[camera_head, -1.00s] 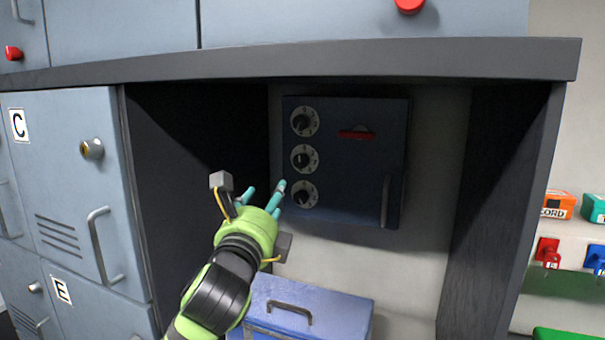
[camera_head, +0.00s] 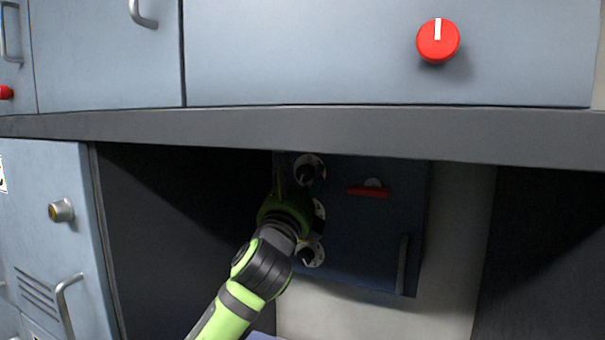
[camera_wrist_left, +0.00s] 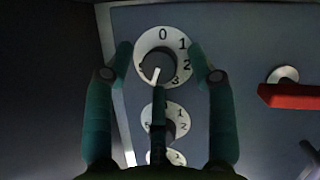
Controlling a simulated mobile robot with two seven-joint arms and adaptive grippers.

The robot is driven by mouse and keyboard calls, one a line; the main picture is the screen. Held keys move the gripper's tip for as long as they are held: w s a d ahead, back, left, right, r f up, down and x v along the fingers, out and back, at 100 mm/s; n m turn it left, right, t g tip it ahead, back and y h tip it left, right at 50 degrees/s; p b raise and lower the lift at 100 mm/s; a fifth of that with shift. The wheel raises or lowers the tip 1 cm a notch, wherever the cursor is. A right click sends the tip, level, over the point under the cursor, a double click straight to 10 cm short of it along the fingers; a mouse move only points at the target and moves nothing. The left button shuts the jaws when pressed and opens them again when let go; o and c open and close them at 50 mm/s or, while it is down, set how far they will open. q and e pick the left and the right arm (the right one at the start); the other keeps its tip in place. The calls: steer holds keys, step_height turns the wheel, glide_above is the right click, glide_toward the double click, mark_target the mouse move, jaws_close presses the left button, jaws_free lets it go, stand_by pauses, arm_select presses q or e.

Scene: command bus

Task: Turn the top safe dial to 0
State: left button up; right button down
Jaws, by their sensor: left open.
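The safe (camera_head: 366,235) is a dark blue box in the recess, with three dials in a column on its left side. The top safe dial (camera_head: 307,171) is partly hidden by my left gripper (camera_head: 292,180) in the head view. In the left wrist view the top dial (camera_wrist_left: 158,66) has a white numbered ring with 0 at the top and a dark knob whose white mark points down, near the 3. My left gripper (camera_wrist_left: 158,62) is open, with one teal finger on each side of the dial. I cannot tell whether they touch it. My right gripper is out of view.
The middle dial (camera_wrist_left: 168,122) and the bottom dial (camera_head: 310,252) sit below. A red handle (camera_head: 369,192) and a grey vertical handle (camera_head: 402,264) are on the safe door. A dark shelf edge (camera_head: 350,130) overhangs the recess. A red knob (camera_head: 438,40) is above.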

arm_select(q)
steer(key=shift+s+r, duration=0.15)
steer(key=shift+c, duration=0.4)
steer(key=c, duration=1)
steer(key=shift+r, duration=0.1)
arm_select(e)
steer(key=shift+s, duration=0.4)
